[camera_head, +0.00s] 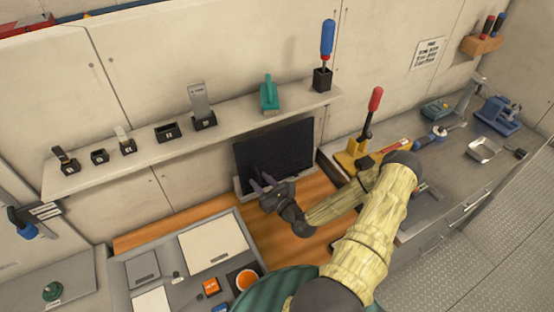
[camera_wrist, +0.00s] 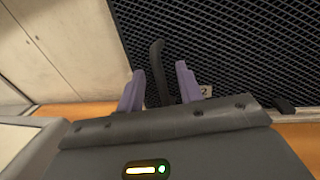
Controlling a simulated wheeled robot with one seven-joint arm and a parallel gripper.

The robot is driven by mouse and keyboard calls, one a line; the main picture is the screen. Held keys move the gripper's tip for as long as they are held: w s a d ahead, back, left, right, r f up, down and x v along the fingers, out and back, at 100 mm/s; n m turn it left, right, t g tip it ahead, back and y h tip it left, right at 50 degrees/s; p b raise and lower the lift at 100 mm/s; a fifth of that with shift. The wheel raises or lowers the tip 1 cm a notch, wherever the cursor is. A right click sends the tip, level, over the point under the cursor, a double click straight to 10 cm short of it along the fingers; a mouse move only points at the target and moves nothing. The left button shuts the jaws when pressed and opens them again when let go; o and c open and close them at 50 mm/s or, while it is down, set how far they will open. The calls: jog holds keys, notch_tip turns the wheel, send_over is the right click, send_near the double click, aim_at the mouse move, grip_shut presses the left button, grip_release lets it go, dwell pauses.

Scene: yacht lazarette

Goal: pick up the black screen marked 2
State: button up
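The black screen (camera_head: 276,148) is a dark mesh panel standing upright in a light holder against the wall, below the shelf. In the wrist view the screen (camera_wrist: 235,45) fills the upper right, with a small label marked 2 low on it. A dark upright handle (camera_wrist: 157,70) stands out in front of the mesh. My gripper (camera_head: 262,182) is at the lower left part of the screen. In the wrist view my gripper (camera_wrist: 160,82) has its two purple fingers apart, one on each side of the handle, with gaps visible. The handle's lower end is hidden by my gripper body.
A shelf (camera_head: 190,140) with several small holders and tools runs above the screen. A wooden counter (camera_head: 185,227) lies below. A yellow block with a red-handled tool (camera_head: 373,105) stands close to the right. A grey tray unit (camera_head: 185,262) is at the front left.

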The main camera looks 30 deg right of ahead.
grip_shut()
dwell(1.4)
